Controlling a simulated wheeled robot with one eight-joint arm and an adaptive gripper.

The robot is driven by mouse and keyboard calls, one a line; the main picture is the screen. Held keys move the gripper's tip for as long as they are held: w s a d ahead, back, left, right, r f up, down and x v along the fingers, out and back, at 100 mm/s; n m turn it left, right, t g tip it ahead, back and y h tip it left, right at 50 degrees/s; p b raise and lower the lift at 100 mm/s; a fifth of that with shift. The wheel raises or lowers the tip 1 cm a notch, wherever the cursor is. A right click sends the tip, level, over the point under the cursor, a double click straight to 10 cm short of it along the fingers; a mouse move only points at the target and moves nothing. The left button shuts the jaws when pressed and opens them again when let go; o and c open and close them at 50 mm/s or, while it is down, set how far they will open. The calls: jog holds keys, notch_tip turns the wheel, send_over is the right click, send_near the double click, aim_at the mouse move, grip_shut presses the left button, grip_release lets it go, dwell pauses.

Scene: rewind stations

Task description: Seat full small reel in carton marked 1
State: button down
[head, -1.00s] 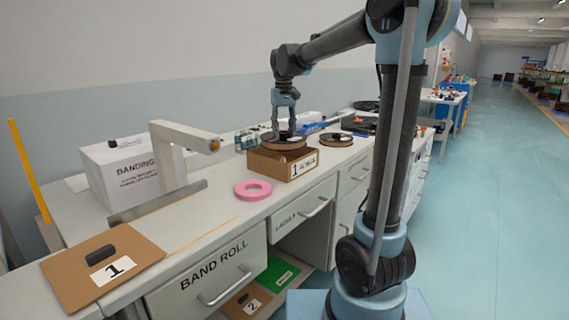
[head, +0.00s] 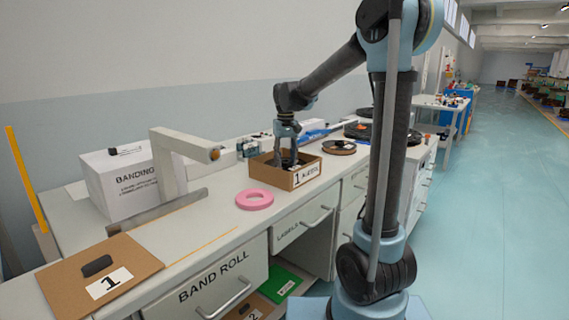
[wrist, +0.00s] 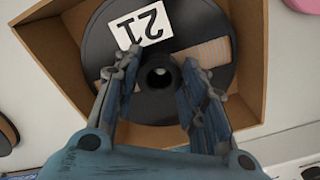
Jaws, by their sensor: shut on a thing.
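The open brown carton marked 1 (head: 273,177) stands on the bench. It fills much of the wrist view (wrist: 44,38). My gripper (head: 286,160) reaches down into the carton. In the wrist view its two fingers (wrist: 160,76) are shut on the reel's central hub. The carton floor is hidden, so I cannot tell whether the reel touches it.
A pink ring (head: 254,199) lies just in front of the carton. Another reel (head: 339,147) lies behind it to the right. A banding machine arm (head: 166,165) stands left of the carton.

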jog(key=shift+f, duration=0.5)
jog(key=c, duration=1)
grip_release()
